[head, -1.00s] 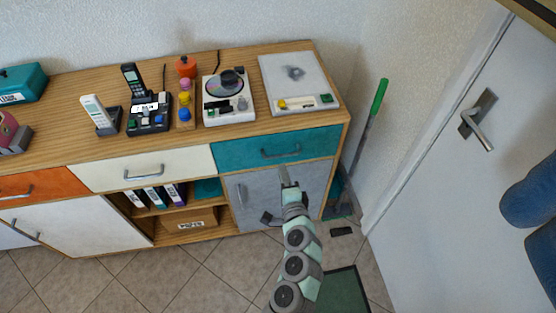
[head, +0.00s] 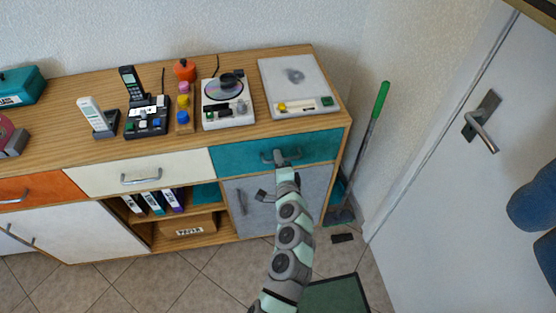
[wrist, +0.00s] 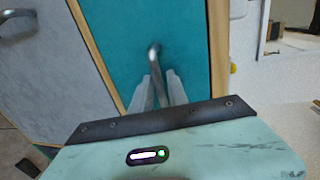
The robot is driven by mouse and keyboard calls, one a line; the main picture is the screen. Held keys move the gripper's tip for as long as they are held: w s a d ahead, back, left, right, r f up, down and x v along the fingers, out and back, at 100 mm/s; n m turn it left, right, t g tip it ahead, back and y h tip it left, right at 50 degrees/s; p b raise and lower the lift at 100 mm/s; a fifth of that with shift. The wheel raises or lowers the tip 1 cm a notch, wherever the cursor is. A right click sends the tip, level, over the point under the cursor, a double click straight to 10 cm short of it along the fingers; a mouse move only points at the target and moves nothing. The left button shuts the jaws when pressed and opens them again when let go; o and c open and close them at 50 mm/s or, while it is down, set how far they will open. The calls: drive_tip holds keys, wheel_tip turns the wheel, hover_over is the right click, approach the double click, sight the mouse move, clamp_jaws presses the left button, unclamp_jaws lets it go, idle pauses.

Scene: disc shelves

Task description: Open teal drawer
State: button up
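The teal drawer (head: 325,147) is at the right end of the sideboard, just under the top, and its front looks flush with the cabinet. Its metal bar handle (head: 268,157) is partly hidden behind my gripper (head: 281,160). In the wrist view the teal drawer front (wrist: 185,40) fills the middle, turned on its side. The handle (wrist: 153,62) runs down between the two pale fingers of my gripper (wrist: 159,90). The fingers are apart, one on each side of the bar; I see no clear contact with it.
A grey door (head: 318,188) lies below the drawer, and a cream drawer (head: 95,178) is to its left. A turntable (head: 215,115) and a pale flat device (head: 290,80) stand on top. A green-handled broom (head: 379,102) leans at the right. A dark green mat (head: 335,295) lies on the floor.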

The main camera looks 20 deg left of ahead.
clamp_jaws()
idle(1.2)
